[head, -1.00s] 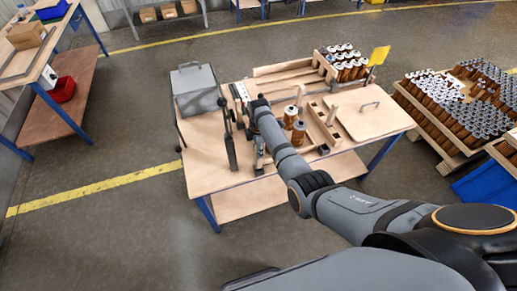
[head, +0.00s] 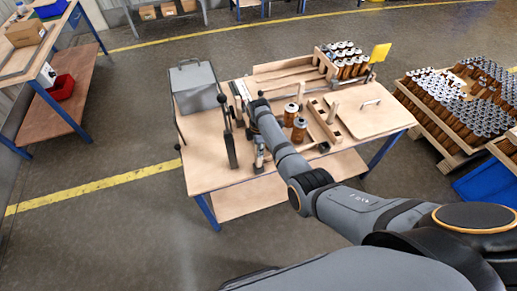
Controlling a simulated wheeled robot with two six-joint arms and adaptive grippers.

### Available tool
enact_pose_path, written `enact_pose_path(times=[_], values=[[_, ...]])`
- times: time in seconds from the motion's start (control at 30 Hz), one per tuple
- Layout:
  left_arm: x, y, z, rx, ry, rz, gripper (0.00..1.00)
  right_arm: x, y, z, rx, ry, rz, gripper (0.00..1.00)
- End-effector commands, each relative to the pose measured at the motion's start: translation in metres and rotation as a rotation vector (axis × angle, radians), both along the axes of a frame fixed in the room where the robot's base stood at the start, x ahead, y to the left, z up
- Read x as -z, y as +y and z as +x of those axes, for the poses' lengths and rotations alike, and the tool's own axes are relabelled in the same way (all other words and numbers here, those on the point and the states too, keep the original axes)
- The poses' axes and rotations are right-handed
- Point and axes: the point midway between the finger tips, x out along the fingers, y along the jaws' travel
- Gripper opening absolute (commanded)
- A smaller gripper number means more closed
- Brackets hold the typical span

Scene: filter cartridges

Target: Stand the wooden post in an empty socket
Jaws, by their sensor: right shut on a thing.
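My right gripper (head: 253,104) is over the left part of the workbench, at the end of my arm. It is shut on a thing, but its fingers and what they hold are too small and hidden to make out. Another pale upright peg (head: 333,113) shows at the long wooden block with sockets (head: 317,112), to the right of my gripper. I cannot tell which sockets are empty. My left gripper is not in view.
Two cartridges (head: 299,131) stand just right of my wrist. Black-handled clamps (head: 231,150) and a grey box (head: 198,88) are on the left. A filled cartridge rack (head: 352,69), a yellow sign (head: 380,53) and a handled board (head: 358,122) occupy the right side.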

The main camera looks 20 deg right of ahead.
Motion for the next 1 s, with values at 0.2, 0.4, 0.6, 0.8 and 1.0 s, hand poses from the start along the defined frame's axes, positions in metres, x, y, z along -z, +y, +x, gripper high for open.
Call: enact_pose_path(times=[0.2, 0.4, 0.6, 0.8, 1.0], values=[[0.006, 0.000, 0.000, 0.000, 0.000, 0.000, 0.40, 0.008, 0.000, 0.000, 0.000, -0.001, 0.000, 0.00], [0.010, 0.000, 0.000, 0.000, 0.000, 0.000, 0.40, 0.014, 0.000, 0.000, 0.000, 0.000, 0.000, 0.00], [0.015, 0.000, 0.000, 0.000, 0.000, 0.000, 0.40, 0.020, 0.000, 0.000, 0.000, 0.000, 0.000, 0.00], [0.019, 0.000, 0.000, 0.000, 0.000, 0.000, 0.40, 0.026, 0.000, 0.000, 0.000, 0.000, 0.000, 0.00], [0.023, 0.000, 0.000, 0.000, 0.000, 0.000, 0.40, 0.032, 0.000, 0.000, 0.000, 0.000, 0.000, 0.00]])
